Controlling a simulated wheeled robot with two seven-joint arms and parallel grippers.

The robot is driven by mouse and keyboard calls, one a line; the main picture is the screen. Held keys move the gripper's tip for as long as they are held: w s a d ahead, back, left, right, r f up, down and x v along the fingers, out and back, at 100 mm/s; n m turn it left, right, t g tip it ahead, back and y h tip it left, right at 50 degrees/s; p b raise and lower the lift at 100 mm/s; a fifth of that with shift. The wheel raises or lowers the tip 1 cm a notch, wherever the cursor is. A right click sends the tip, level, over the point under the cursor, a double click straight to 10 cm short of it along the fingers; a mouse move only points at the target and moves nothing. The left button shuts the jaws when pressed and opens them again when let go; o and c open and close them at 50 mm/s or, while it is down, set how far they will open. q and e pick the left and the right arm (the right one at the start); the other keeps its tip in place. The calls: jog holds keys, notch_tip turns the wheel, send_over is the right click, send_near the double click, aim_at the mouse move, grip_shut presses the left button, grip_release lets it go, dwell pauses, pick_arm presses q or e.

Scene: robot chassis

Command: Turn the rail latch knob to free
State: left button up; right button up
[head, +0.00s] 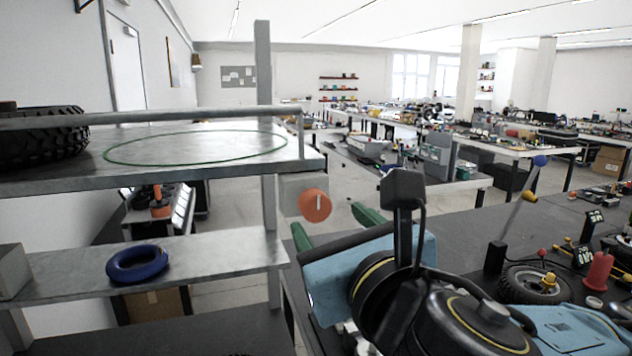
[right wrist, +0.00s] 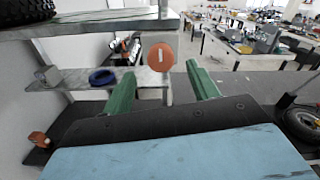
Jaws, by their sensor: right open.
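The rail latch knob (head: 315,205) is a round orange disc with a short white mark that stands near upright. It sits on a grey block (head: 297,188) by the post under the upper shelf. It also shows in the right wrist view (right wrist: 161,57). My right gripper (head: 333,226) has its two green fingers spread apart, with nothing between them. In the right wrist view the fingers (right wrist: 156,78) point toward the knob, one to each side of it in the picture, with a gap still before it. My left gripper is not in view.
The upper shelf (head: 215,180) carries a black tyre (head: 42,138) and a thin green ring (head: 195,148). A blue ring (head: 137,264) lies on the lower shelf (head: 215,251). The dark workbench (head: 460,230) at right holds a wheel (head: 535,284) and other parts.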

aim_at(318, 209)
jog(key=x, duration=0.7)
jog(key=shift+w+f+p, duration=0.1)
jog(key=shift+f+p, duration=0.05)
jog(key=shift+p, duration=0.25)
jog(key=c, duration=1)
